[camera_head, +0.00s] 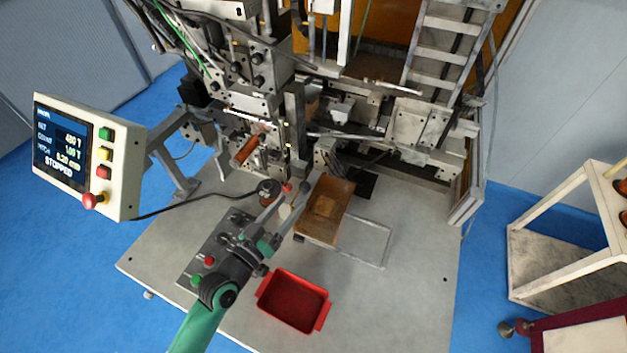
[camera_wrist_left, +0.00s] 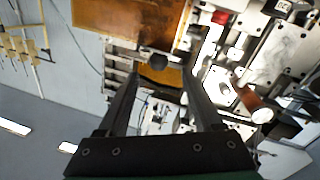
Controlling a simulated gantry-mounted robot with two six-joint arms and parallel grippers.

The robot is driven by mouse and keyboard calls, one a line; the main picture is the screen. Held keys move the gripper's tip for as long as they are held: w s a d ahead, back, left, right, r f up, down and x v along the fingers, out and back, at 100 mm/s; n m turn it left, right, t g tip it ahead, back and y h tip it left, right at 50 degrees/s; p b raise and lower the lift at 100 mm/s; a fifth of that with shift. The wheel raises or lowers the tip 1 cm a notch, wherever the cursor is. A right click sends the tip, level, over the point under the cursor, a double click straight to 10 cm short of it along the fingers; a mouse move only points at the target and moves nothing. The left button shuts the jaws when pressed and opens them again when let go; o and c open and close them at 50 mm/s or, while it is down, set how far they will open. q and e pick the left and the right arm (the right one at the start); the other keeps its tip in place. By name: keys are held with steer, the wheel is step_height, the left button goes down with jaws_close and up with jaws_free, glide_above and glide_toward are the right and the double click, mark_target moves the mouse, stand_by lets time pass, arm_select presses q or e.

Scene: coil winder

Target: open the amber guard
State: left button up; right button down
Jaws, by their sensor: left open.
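Amber panels show on the machine's enclosure in the head view: a broad one at the top behind the machine (camera_head: 385,22) and a narrow one in the right-hand frame (camera_head: 461,190). I cannot tell which part is the guard that opens. My left gripper (camera_head: 289,202) is open over the machine's front, left of a brown tray-like panel (camera_head: 325,208), and apart from the amber panels. In the left wrist view, a dark round knob (camera_wrist_left: 158,62) and some amber behind it show between the fingers. I see nothing gripped. My right gripper is not in view.
A red tray (camera_head: 293,300) lies on the grey base plate. A control panel (camera_head: 88,155) reading STOPPED stands left, its cable crossing the plate. A copper coil (camera_head: 245,151) is on the machine. A white-framed trolley (camera_head: 560,230) stands right. The plate's right front is mostly clear.

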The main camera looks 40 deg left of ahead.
mark_target(308, 183)
arm_select(q)
steer(key=w, duration=0.3)
steer(key=w+a, duration=0.1)
steer(key=w, duration=0.3)
steer(key=w+a, duration=0.1)
steer(key=w, duration=0.2)
steer(key=shift+w+r, duration=0.1)
steer(key=shift+w, duration=0.05)
steer(key=shift+d, duration=0.1)
jaws_close()
stand_by(0.8)
